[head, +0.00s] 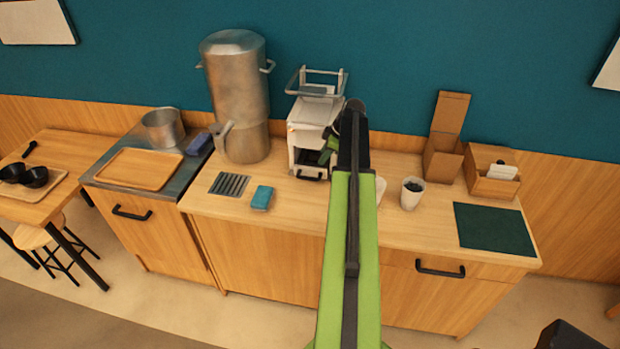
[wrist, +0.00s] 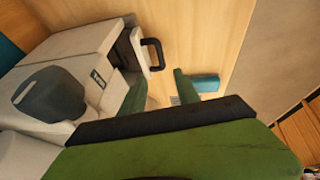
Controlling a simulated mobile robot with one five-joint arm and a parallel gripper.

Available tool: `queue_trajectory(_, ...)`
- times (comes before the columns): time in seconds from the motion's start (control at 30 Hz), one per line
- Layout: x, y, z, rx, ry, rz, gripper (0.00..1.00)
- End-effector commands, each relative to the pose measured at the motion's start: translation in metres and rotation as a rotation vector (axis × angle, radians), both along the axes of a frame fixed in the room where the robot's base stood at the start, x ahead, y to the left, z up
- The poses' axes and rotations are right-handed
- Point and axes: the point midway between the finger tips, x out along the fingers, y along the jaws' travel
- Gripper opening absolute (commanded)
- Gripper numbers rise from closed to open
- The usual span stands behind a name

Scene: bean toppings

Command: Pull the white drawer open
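The white machine (head: 312,118) stands on the wooden counter against the teal wall. Its white drawer (head: 309,170) with a black handle is low on the front. In the wrist view the drawer front (wrist: 139,52) and its black handle (wrist: 155,54) show at upper middle, with a dark recess beside the front. I cannot tell how far out the drawer is. My gripper (wrist: 158,82) is open and empty, its two green fingers apart, just short of the handle and not touching it. In the head view my gripper (head: 328,152) is beside the machine's right side, partly hidden by my arm.
A blue sponge (head: 262,197) and a metal drip grate (head: 229,184) lie on the counter to the left. A large metal urn (head: 236,80) stands behind them. A cup of dark beans (head: 412,193) is to the right. The counter in front of the drawer is mostly clear.

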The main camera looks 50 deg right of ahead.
Motion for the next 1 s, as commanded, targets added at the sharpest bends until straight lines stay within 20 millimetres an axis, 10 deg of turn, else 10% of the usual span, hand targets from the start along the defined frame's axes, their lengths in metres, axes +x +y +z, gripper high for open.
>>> queue_trajectory(0.6,0.056,0.009,-0.130,0.000,0.001,0.001,0.38)
queue_trajectory(1.0,0.063,0.011,-0.137,-0.001,0.001,0.000,0.38)
